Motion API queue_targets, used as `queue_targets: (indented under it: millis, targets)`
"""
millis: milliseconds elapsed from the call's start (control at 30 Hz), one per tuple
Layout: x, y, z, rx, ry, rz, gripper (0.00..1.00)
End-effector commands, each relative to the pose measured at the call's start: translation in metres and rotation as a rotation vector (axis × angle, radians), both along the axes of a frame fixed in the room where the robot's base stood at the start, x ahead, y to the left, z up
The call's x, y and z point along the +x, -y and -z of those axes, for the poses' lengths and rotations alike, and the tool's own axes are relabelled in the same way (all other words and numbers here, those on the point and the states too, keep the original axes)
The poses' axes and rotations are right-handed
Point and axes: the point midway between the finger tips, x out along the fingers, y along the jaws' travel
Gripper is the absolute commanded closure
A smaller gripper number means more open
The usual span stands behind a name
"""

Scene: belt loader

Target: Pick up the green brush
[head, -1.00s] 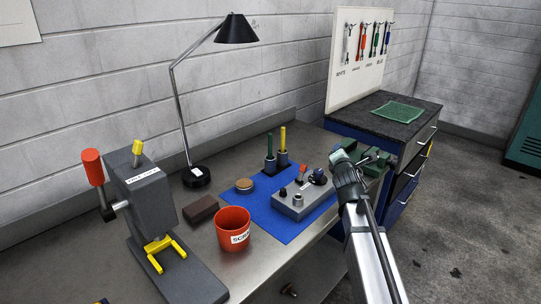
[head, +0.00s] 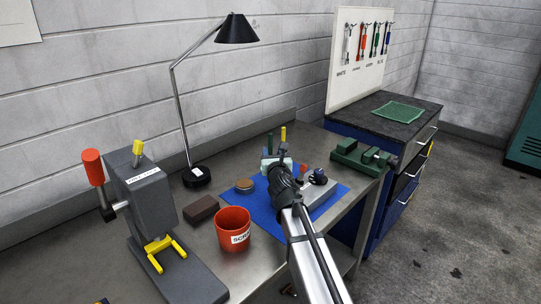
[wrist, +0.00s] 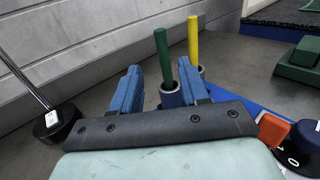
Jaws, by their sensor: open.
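The green brush (wrist: 162,55) stands upright in a grey cup-like holder (wrist: 171,98) in the wrist view. Its thin green handle also shows in the head view (head: 270,140), with its lower part hidden by my gripper. My gripper (wrist: 158,68) is open, its two blue fingers pointing toward the brush. The green handle appears between the fingers, nearer the right one, with the holder beyond them. I see no contact and cannot tell the exact distance. In the head view my gripper (head: 277,155) is above the back of the blue mat (head: 258,215).
A yellow-handled brush (wrist: 193,40) stands in a holder close right of the green one. A switch box with a red rocker (wrist: 273,130) is near right.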

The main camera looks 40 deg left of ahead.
Motion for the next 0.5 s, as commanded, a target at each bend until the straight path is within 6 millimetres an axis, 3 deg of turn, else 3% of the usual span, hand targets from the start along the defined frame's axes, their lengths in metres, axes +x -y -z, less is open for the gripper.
queue_targets:
  millis: [33,200,500]
  targets:
    - [0.009,-0.011,0.000,0.000,0.000,0.000,0.55]
    - [0.024,-0.029,0.000,0.001,-0.001,0.001,0.55]
    - [0.035,-0.041,0.000,0.001,-0.001,0.001,0.55]
